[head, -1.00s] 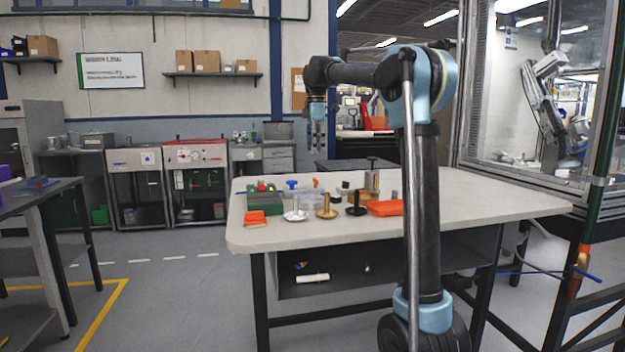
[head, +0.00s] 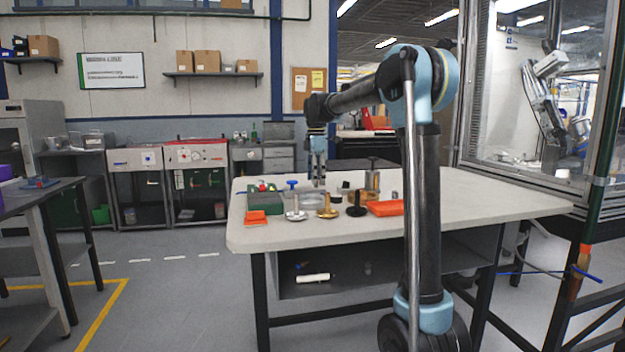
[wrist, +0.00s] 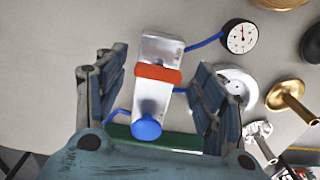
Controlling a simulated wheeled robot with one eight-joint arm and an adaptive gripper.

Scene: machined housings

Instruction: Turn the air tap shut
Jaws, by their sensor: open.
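In the wrist view my gripper (wrist: 158,85) is open and empty, with one finger on each side of the tap. The air tap looks to be the red bar (wrist: 158,73) lying across a pale metal block (wrist: 160,50). The bar lies between the fingers, with gaps at both sides. A blue hose (wrist: 204,41) runs from the block to a round dial gauge (wrist: 239,36). A blue round knob (wrist: 146,128) stands near the block's lower end. In the head view the tap is too small to make out.
A green block (head: 265,201) stands left of my gripper. A white-flanged part (head: 296,214), a brass one (head: 327,211) and a black one (head: 356,209) stand in front. The bench's right side is clear.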

